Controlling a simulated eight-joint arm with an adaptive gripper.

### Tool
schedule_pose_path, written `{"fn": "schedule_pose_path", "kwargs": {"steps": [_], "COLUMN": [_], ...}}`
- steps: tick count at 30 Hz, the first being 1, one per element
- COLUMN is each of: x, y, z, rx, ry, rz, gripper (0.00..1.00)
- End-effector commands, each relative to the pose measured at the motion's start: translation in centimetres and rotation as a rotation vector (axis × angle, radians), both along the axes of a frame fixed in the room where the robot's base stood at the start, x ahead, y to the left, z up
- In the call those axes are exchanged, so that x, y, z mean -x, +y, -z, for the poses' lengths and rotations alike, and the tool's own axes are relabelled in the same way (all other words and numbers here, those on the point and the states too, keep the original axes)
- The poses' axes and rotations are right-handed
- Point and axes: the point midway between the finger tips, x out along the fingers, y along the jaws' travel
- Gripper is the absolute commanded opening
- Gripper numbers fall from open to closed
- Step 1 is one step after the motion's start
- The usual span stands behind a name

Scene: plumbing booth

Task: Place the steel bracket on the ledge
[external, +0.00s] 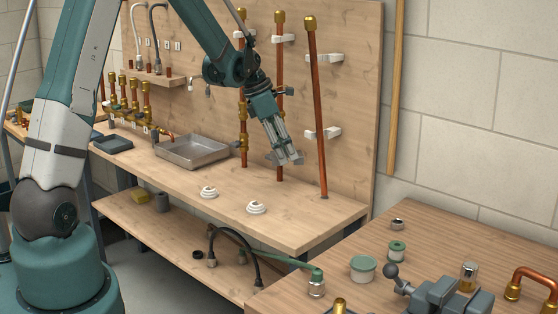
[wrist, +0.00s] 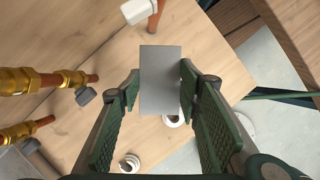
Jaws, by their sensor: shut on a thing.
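My gripper (external: 287,158) is above the workbench, in front of the copper pipes on the back panel, pointing down. In the wrist view its fingers (wrist: 158,88) are shut on the steel bracket (wrist: 160,75), which shows as a flat grey rectangular plate between the pads. In the external view the bracket is mostly hidden by the fingers. A narrow wooden ledge (external: 158,80) is fixed on the back panel at the upper left, well left of my gripper. Small copper-coloured fittings stand on it and grey hoses hang above it.
Vertical copper pipes (external: 317,110) with white clips stand right and behind my gripper. A metal tray (external: 192,151), brass valves (external: 134,100) and white ringed fittings (external: 208,192) are on the bench (external: 290,225). The bench's right part is mostly clear.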

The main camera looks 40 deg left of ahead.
Motion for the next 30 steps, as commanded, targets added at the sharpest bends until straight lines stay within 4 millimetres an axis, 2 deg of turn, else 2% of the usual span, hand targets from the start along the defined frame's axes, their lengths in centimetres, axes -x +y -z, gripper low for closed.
{"fn": "schedule_pose_path", "kwargs": {"steps": [1, 6, 18, 24, 30], "x": [0.0, -0.1, 0.4, 0.9, 1.3], "y": [1.7, 6.7, 17.3, 21.2, 23.0], "z": [0.4, 1.1, 2.9, 3.6, 3.8], "rx": [0.000, 0.000, 0.001, 0.001, 0.001], "ry": [0.000, 0.000, 0.000, 0.000, 0.000], "rz": [-0.023, -0.093, -0.238, -0.290, -0.313], "gripper": [0.21, 0.21, 0.21, 0.21, 0.21]}}
